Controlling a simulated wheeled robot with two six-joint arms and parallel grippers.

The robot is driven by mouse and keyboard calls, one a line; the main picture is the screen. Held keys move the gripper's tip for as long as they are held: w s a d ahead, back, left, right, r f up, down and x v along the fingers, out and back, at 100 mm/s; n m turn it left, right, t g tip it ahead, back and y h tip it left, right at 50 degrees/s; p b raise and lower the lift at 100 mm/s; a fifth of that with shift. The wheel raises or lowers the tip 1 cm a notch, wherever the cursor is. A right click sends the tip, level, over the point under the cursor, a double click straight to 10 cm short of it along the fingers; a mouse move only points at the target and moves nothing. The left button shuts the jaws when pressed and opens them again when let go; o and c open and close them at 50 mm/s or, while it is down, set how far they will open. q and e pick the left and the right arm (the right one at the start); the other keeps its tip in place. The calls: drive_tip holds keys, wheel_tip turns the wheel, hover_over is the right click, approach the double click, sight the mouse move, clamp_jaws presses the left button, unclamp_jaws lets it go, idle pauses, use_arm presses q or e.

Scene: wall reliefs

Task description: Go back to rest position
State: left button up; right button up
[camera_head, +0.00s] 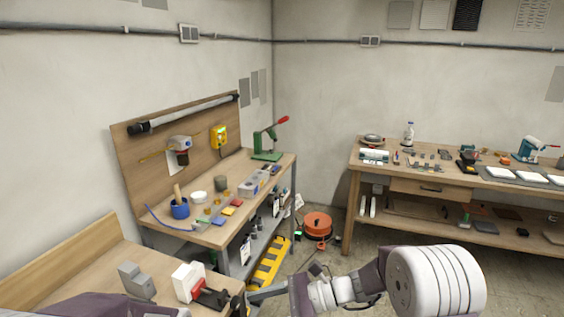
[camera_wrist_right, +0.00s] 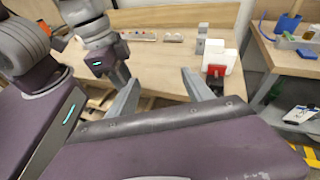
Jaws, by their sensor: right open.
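My right gripper (camera_head: 250,297) reaches in from the right over the front corner of the near wooden bench. In the right wrist view its two fingers (camera_wrist_right: 163,88) are spread apart with nothing between them. Part of my left arm lies along the bottom left edge of the head view.
The near bench (camera_head: 80,280) holds a grey block (camera_head: 137,280) and a white block (camera_head: 187,281) beside a red-and-black tool (camera_head: 212,297). A cluttered workbench (camera_head: 215,237) stands behind. Another bench (camera_head: 428,188) is at right. An orange reel (camera_head: 317,223) lies on the floor.

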drive_tip(key=s+d+f+n+g+h, duration=0.1)
drive_tip(key=s+d+f+n+h, duration=0.4)
drive_tip(key=s+d+n+h, duration=0.4)
drive_tip(key=d+f+n+t+h, duration=0.1)
drive_tip(key=d+f+n+h, duration=0.1)
drive_tip(key=d, duration=0.5)
drive_tip(key=s+d+f+n+t+h, duration=0.1)
drive_tip(key=d+f+n+h, duration=0.2)
drive_tip(key=d+n, duration=0.2)
drive_tip(key=shift+s+d+t, duration=0.3)
drive_tip(key=shift+d+t, duration=0.1)
drive_tip(key=shift+d, duration=0.7)
drive_tip(key=shift+f, duration=0.1)
